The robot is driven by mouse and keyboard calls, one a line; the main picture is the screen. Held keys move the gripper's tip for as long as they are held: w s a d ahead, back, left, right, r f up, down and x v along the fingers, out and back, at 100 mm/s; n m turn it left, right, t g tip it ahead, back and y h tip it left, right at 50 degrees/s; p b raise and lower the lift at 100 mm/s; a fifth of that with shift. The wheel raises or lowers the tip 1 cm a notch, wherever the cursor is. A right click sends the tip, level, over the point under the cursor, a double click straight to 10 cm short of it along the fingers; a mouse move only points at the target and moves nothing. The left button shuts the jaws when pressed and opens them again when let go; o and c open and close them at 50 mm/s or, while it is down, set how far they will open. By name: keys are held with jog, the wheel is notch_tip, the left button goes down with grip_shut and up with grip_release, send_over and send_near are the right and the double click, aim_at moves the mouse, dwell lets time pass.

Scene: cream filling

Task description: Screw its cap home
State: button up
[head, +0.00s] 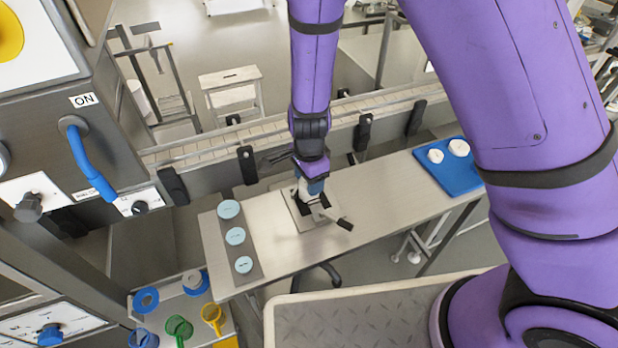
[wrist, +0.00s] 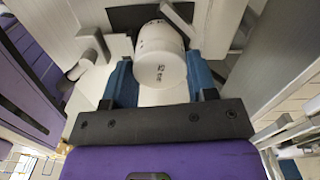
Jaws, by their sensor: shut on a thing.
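In the wrist view, a white round cap (wrist: 163,72) with small dark print faces the camera, on top of a white jar body that shows behind it. The blue fingers of my gripper (wrist: 160,82) stand on either side of the cap and are shut on it. In the head view, my gripper (head: 313,189) points down at a fixture plate (head: 296,212) with dark clamp parts on the steel table. The jar is mostly hidden there by my gripper. I cannot tell how tightly the cap sits on the jar.
A blue tray (head: 470,184) with two white round pieces lies at the table's right end. A grey strip (head: 253,275) with three pale blue discs lies at the left. A conveyor (head: 270,131) runs behind. A black handle (head: 345,224) sticks out right of the fixture.

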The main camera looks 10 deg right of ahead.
jog(key=o, duration=0.9)
jog(key=shift+o, duration=0.2)
jog(key=n, duration=0.5)
jog(key=shift+n, duration=0.4)
jog(key=shift+n, duration=1.1)
jog(key=n, duration=0.3)
